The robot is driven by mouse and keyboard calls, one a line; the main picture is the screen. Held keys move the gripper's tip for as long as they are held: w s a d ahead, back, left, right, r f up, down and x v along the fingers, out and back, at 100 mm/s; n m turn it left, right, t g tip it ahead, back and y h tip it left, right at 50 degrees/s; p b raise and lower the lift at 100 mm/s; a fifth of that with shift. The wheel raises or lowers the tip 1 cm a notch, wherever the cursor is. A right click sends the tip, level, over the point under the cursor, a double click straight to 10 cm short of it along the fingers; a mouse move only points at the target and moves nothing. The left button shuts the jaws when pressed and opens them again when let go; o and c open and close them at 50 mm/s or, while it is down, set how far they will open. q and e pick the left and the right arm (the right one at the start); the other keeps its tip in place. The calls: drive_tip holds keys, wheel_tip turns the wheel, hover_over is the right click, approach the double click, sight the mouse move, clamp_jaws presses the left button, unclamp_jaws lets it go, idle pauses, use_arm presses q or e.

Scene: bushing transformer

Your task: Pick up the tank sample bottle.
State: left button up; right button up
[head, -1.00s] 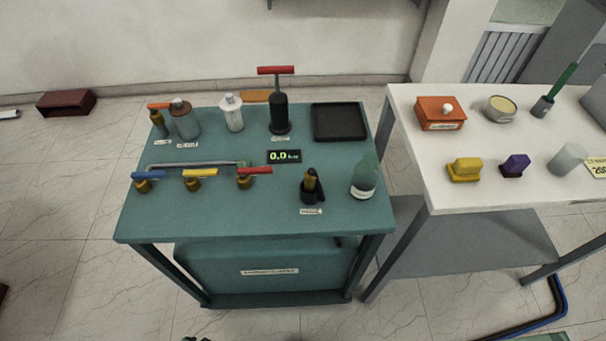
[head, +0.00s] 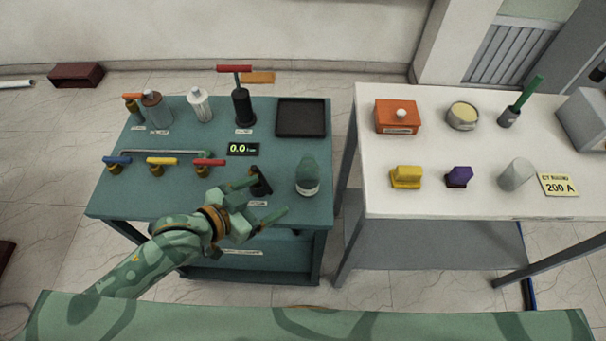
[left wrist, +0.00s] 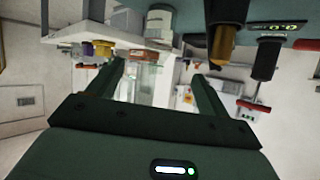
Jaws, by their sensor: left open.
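Several bottles stand on the teal table (head: 110,203). A bottle with a green upper part and a pale lower part (head: 307,178) is at the front right. A grey bottle with a brown cap (head: 157,110) and a white bottle (head: 199,105) are at the back left. Their labels are too small to read, so I cannot tell which is the tank sample bottle. My left gripper (head: 262,200) is open over the front of the table, left of the green-topped bottle, fingers pointing right. Its open fingers also show in the left wrist view (left wrist: 157,90), with nothing gripped.
A dark holder (head: 260,182) stands at the left gripper's fingers. Valves with blue, yellow and red handles (head: 208,168) are to its left. A black pump (head: 243,107) and black tray (head: 301,118) are behind. A white table (head: 435,205) is at right, beyond a gap.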

sight(299, 177)
use_arm(q)
drive_tip(key=shift+h, duration=0.4)
drive_tip(key=b+x, duration=0.2)
drive_tip(key=x, duration=0.8)
drive_tip(key=shift+w, duration=0.25)
drive_tip(key=b+x, duration=0.1)
drive_tip(key=x, duration=0.5)
drive_tip(key=shift+w+d+r+b, duration=0.15)
drive_tip(key=shift+w+d+b, duration=0.05)
drive_tip(key=shift+b, duration=0.2)
drive_tip(key=shift+r, duration=0.1)
drive_tip(key=c, duration=1.1)
